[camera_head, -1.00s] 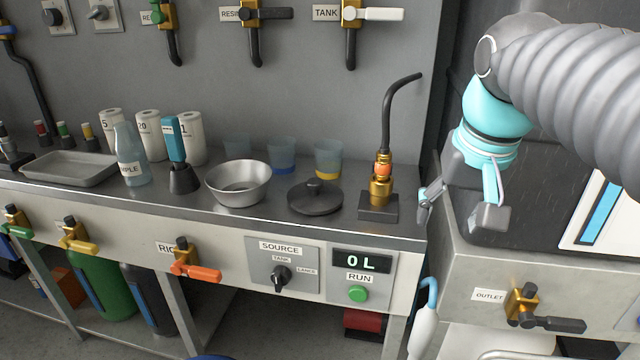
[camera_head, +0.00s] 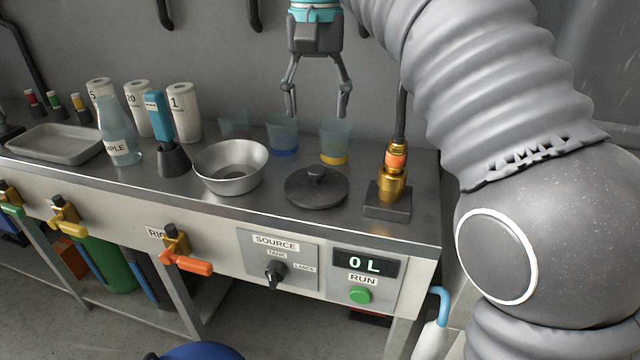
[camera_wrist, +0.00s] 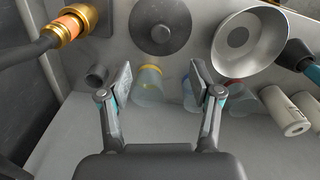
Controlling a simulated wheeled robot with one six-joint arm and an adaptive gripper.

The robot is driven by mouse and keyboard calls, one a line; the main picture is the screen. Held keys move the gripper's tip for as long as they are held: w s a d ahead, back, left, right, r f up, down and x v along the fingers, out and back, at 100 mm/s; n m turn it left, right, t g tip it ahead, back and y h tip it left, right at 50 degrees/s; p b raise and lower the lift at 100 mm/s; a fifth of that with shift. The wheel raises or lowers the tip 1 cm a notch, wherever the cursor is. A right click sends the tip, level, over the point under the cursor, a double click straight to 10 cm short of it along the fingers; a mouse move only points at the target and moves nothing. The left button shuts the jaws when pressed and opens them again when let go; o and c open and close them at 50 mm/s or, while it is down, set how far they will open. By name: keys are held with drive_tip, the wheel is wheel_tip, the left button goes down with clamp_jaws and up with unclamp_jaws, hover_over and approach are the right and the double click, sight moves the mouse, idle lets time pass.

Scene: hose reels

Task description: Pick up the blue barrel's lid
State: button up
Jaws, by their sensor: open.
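A blue rounded thing (camera_head: 200,352), perhaps the top of the blue barrel, is cut off by the bottom edge of the head view. Whether it carries a lid I cannot tell. A dark round lid with a knob (camera_head: 316,188) lies flat on the bench; it shows at the top of the wrist view (camera_wrist: 160,25). Which vessel it belongs to is not clear. My gripper (camera_head: 318,108) is open and empty, pointing down above the back of the bench, apart from the dark lid. Its spread fingers also show in the wrist view (camera_wrist: 162,76).
Around the dark lid stand a metal bowl (camera_head: 230,170), a brass nozzle stand (camera_head: 388,200) and small cups, including a yellow-based one (camera_head: 335,143). A bottle (camera_head: 118,130) and white canisters stand left. Valve handles (camera_head: 185,258) jut from the bench front.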

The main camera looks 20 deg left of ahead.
sight(316, 169)
wheel_tip(316, 169, down, 12)
drive_tip(key=b, duration=0.3)
drive_tip(key=shift+s+r, duration=0.15)
drive_tip(key=shift+r, duration=0.1)
clamp_jaws()
